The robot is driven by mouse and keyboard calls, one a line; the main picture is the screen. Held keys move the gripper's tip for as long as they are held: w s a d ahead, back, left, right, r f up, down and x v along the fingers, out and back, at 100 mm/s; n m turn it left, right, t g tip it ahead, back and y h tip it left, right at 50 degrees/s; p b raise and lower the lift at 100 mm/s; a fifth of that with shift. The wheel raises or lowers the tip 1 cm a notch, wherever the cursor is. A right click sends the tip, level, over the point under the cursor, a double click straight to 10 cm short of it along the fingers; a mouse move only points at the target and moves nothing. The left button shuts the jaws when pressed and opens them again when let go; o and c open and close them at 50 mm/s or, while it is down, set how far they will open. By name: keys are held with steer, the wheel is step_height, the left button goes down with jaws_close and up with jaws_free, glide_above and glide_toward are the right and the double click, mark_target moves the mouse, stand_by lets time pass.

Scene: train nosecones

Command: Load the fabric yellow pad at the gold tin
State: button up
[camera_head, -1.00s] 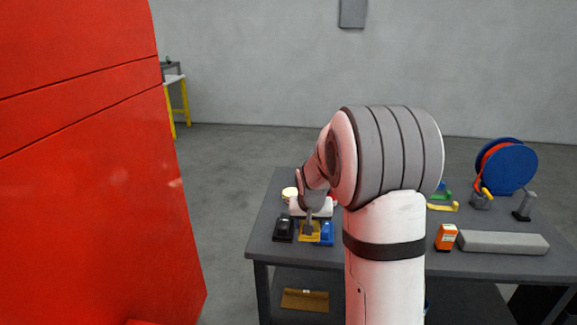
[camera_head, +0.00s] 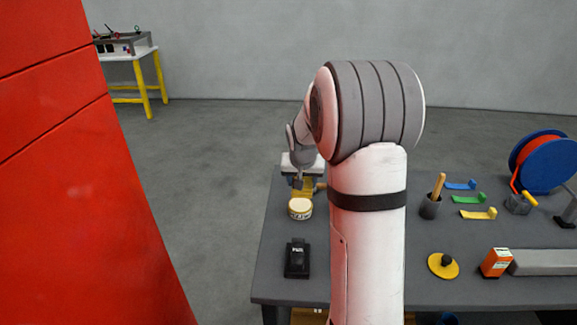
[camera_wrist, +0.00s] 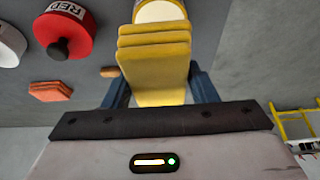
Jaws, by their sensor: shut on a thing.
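The yellow pad (camera_wrist: 160,80), ribbed with a stack of layers, is held between the blue fingers of my gripper (camera_wrist: 158,88) in the wrist view. A little of it shows under my gripper (camera_head: 299,182) in the head view. The gold tin (camera_head: 300,210) stands on the table, with a cream top and a yellowish label. In the wrist view the tin (camera_wrist: 158,11) is just beyond the pad's far end and partly cut off. I cannot tell whether pad and tin touch.
A black block (camera_head: 297,259) lies on the table (camera_head: 270,230) in front of the tin. A red tin (camera_wrist: 64,30) and orange pads (camera_wrist: 50,91) show in the wrist view. An orange box (camera_head: 495,263) and a yellow disc (camera_head: 443,265) lie right of my arm. A red panel (camera_head: 80,190) rises at left.

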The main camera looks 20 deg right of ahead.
mark_target(300, 201)
steer(key=shift+w+d+f, duration=0.1)
steer(key=shift+w+f, duration=0.05)
steer(key=shift+w, duration=0.25)
steer(key=shift+f+b, duration=1.8)
steer(key=shift+f, duration=1)
steer(key=shift+f+b, duration=0.6)
steer(key=shift+b, duration=0.05)
steer(key=shift+r, duration=0.1)
steer(key=shift+r+p, duration=2)
steer(key=shift+r, duration=1.55)
steer(key=shift+a+f, duration=0.15)
steer(key=shift+a, duration=0.05)
